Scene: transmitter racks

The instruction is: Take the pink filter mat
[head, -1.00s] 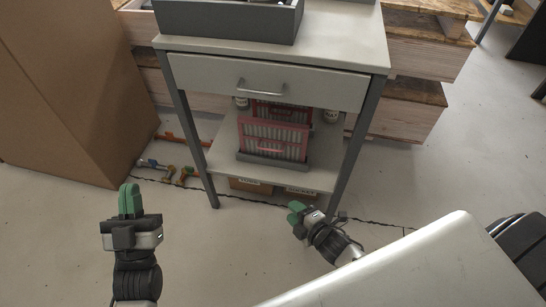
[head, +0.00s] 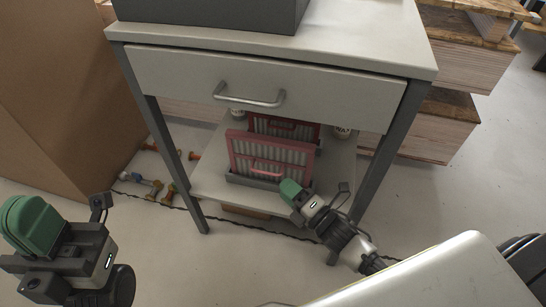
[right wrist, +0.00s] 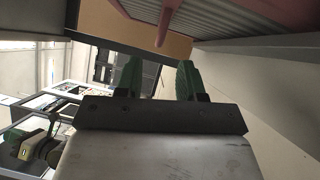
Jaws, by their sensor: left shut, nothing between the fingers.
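Two pink-framed filter mats with grey pleats stand upright in a grey holder (head: 238,180) on the lower shelf of a small table. The front mat (head: 272,153) has a pink handle; the rear mat (head: 300,128) is redder and partly hidden behind it. My right gripper (head: 289,190) is in front of the lower right of the front mat, apparently not holding it. In the right wrist view its green fingers (right wrist: 158,78) are apart and empty, with a pink frame and handle (right wrist: 165,22) above them. My left gripper (head: 32,226) is shut and empty at the lower left.
The table's drawer (head: 265,85) and handle hang above the shelf, with legs on both sides. Small bottles (head: 343,132) stand behind the mats. A large cardboard box (head: 60,90) is at left, wooden pallets (head: 440,125) at right. A cable (head: 250,226) lies on the floor.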

